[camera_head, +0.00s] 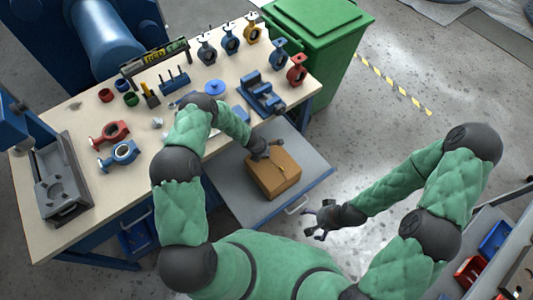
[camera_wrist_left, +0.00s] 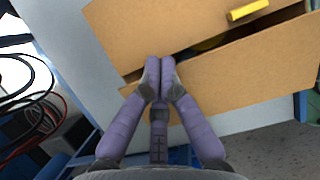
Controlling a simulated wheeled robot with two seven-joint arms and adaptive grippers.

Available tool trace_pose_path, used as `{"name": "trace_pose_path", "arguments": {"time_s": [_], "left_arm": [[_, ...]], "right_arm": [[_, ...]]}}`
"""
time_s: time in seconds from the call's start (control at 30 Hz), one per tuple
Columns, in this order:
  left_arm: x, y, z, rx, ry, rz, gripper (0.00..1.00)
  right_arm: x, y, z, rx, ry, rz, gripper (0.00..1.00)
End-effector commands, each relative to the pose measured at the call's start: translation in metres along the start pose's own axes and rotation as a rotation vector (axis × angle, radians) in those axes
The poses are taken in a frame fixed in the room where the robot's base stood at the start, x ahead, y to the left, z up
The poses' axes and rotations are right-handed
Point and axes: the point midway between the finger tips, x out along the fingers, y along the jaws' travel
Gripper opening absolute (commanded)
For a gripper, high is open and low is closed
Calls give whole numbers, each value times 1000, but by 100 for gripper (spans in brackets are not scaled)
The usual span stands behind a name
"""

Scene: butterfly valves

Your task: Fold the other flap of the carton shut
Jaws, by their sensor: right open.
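The brown carton (camera_head: 274,178) sits on the grey pull-out shelf (camera_head: 232,186) in the head view. In the left wrist view, a cardboard panel (camera_wrist_left: 150,28) with a yellow tab (camera_wrist_left: 248,10) lies beside another panel (camera_wrist_left: 235,82). A narrow dark gap between them widens to the right, with something yellowish inside. My left gripper (camera_head: 268,151) is at the carton's far edge. Its purple fingers (camera_wrist_left: 160,66) are together, over the gap's left end, with nothing visible between them; contact is unclear. My right gripper (camera_head: 318,224) is open and empty, right of the carton, off the shelf.
The workbench (camera_head: 135,185) behind and left carries several colored valves, a blue vise (camera_head: 262,94) and a grey machine (camera_head: 61,182). A green bin (camera_head: 312,38) stands behind. Cables (camera_wrist_left: 32,100) show at left in the wrist view. Floor is free right of the shelf.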

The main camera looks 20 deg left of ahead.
Motion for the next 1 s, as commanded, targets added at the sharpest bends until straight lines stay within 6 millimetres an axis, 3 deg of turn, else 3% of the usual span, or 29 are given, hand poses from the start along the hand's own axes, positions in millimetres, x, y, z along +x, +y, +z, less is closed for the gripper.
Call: {"name": "trace_pose_path", "arguments": {"time_s": [0.67, 1.0], "left_arm": [[0, 0, 0, 0, 0, 0, 0], [-11, 0, 5, 0, 0, 1, 0]], "right_arm": [[0, 0, 0, 0, 0, 0, 100], [-9, -3, 0, 0, 0, 0, 100]]}}
